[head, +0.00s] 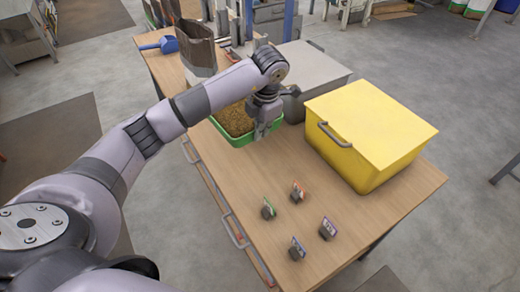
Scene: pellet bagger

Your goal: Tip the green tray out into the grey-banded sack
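The green tray (240,142) sits on the wooden table, filled with brown pellets (235,120). My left gripper (264,132) points down at the tray's right end, over or beside its rim. I cannot tell whether its fingers are closed on the rim. An upright sack (201,62), brown at the top and pale grey lower down, stands behind the tray; my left arm hides its lower part. My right gripper is out of view.
A yellow bin (365,130) with a handle stands on the right of the table, and a grey bin (312,68) behind it. Several small label stands (297,190) occupy the front. A blue scoop (158,45) lies at the back left.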

